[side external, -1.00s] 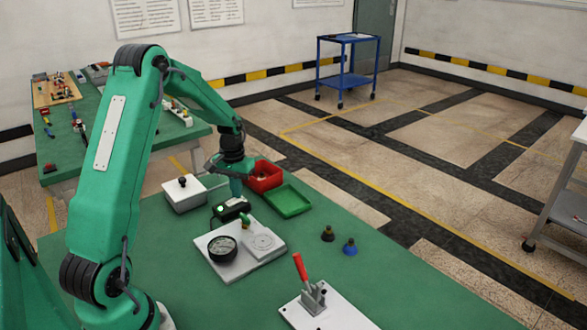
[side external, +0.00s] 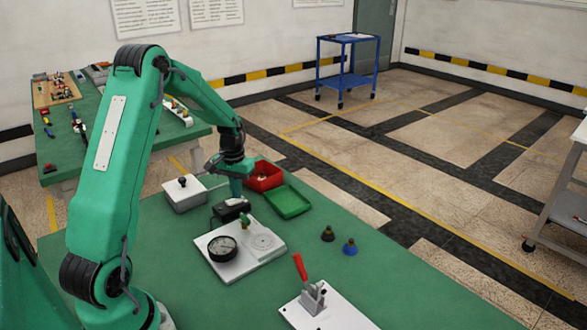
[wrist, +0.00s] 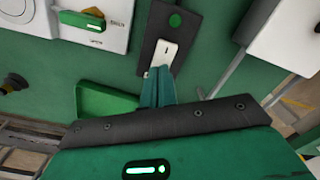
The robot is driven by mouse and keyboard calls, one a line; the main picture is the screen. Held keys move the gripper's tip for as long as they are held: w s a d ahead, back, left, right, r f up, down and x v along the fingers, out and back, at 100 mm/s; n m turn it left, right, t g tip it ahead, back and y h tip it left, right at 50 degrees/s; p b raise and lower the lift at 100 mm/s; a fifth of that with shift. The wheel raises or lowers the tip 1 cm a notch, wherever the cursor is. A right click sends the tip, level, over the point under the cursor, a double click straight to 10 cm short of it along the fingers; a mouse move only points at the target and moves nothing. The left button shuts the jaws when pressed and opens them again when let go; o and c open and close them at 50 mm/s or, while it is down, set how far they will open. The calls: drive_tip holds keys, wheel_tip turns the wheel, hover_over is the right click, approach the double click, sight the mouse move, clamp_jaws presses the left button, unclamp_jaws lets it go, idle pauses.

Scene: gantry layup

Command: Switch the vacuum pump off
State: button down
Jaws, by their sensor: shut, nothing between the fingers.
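The vacuum pump's black switch box (side external: 231,208) sits on the green bench behind the white gauge plate. In the wrist view its dark face (wrist: 147,50) carries a pale rocker switch (wrist: 160,50) and a round green lamp (wrist: 175,20), which looks dull and unlit. My gripper (wrist: 160,70) is shut and empty, its fingertips at the near end of the rocker. I cannot tell whether they touch it. In the side view my gripper (side external: 235,194) points down at the box, and its tips are partly hidden.
The gauge plate (side external: 262,262) holds a black dial (side external: 222,248) and a green lever (side external: 244,220). A white box with a black knob (side external: 184,194), a red bin (side external: 265,178) and a green tray (side external: 288,202) stand close by. A red-handled clamp (side external: 312,295) is nearer.

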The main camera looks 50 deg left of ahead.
wheel_tip(320, 180, up, 6)
drive_tip(key=shift+r, duration=0.2)
idle(0.8)
drive_tip(key=shift+r, duration=0.1)
drive_tip(key=s+d+r+m+t, duration=0.1)
drive_tip(key=s+d+r, duration=0.2)
drive_tip(key=d+r, duration=0.35)
drive_tip(key=s+d+r+m+t, duration=0.2)
drive_tip(key=d+r, duration=0.3)
drive_tip(key=d, duration=0.3)
drive_tip(key=s+d+r+m+t, duration=0.2)
drive_tip(key=s+d+m, duration=0.1)
drive_tip(key=s+d, duration=0.8)
drive_tip(key=shift+s+t, duration=0.3)
drive_tip(key=shift+s, duration=0.35)
drive_tip(key=shift+r, duration=0.1)
